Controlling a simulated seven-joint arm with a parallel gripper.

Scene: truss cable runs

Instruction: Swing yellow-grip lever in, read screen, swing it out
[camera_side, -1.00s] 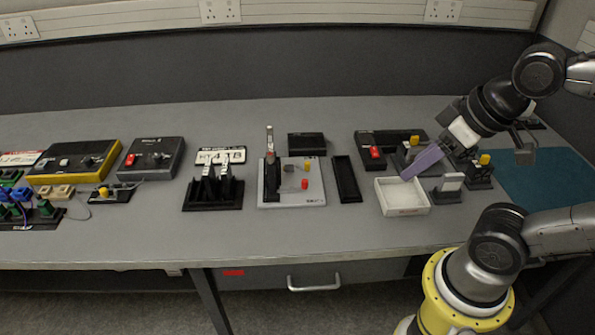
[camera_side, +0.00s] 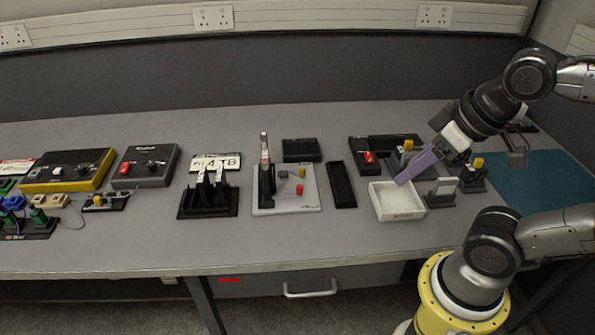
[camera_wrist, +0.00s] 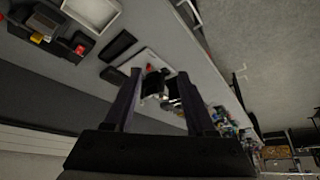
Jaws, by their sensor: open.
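Yellow-topped parts show in several places, and I cannot tell which is the lever's grip. A small yellow piece (camera_side: 301,172) and a red piece (camera_side: 299,189) are on the white board (camera_side: 284,206), right of its black upright post (camera_side: 265,181). Yellow blocks top black stands at the right, one behind the white tray (camera_side: 407,145) and one farther right (camera_side: 478,163). No lit screen can be made out; a dark box (camera_side: 301,150) stands behind the board. My gripper (camera_side: 403,179), with purple fingers, is over the white tray. In the wrist view my gripper (camera_wrist: 161,74) is open and empty.
The white tray (camera_side: 398,214) and a narrow black tray (camera_side: 342,184) lie right of the board. A black slotted rack (camera_side: 208,203) stands left of it. Boxed devices (camera_side: 145,166) are farther left. The bench front (camera_side: 300,245) is clear.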

